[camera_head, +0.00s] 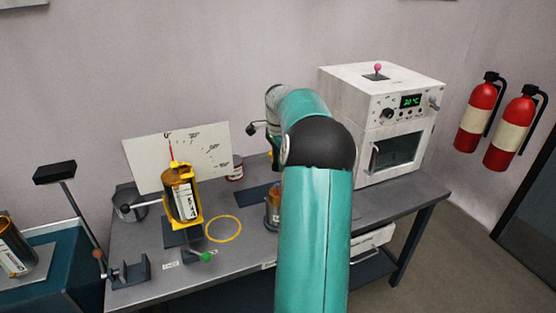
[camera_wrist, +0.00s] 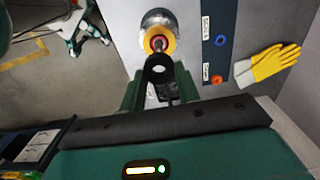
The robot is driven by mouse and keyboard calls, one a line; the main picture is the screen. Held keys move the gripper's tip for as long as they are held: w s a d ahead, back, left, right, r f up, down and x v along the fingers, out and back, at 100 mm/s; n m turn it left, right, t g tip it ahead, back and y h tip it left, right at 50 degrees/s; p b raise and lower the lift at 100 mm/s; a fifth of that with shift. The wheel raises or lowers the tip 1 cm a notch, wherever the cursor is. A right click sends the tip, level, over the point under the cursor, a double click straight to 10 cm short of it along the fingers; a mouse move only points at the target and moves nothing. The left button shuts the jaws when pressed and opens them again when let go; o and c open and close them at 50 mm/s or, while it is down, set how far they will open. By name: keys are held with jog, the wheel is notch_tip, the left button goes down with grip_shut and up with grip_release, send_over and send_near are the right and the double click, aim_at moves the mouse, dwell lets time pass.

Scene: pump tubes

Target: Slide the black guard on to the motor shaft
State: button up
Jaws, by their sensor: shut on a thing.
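The black guard (camera_wrist: 166,79), a ring with a hole and a short block behind it, sits between the green fingers of my gripper (camera_wrist: 159,88) in the wrist view. My gripper is shut on it. Just beyond the guard in that view is the motor (camera_wrist: 158,18), a silver round body with a yellow collar and a reddish shaft (camera_wrist: 158,43) at its centre. The guard's ring lies just below the shaft in the picture; I cannot tell the gap between them. In the head view my teal arm hides my gripper and the guard. An amber and grey cylinder (camera_head: 272,208), possibly the motor, shows partly beside the arm.
A yellow glove (camera_wrist: 270,63), a blue ring (camera_wrist: 220,40) and an orange ring (camera_wrist: 216,79) lie right of the motor. The head view shows a white oven (camera_head: 385,110), a yellow-framed unit (camera_head: 182,195), a white dial board (camera_head: 205,152) and a yellow ring (camera_head: 223,240).

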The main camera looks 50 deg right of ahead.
jog(key=shift+s+f, duration=0.15)
jog(key=shift+f, duration=2.7)
jog(key=shift+f, duration=1.35)
jog(key=o, duration=1)
jog(key=shift+r, duration=0.1)
notch_tip(320, 180, up, 14)
jog(key=shift+f, duration=0.2)
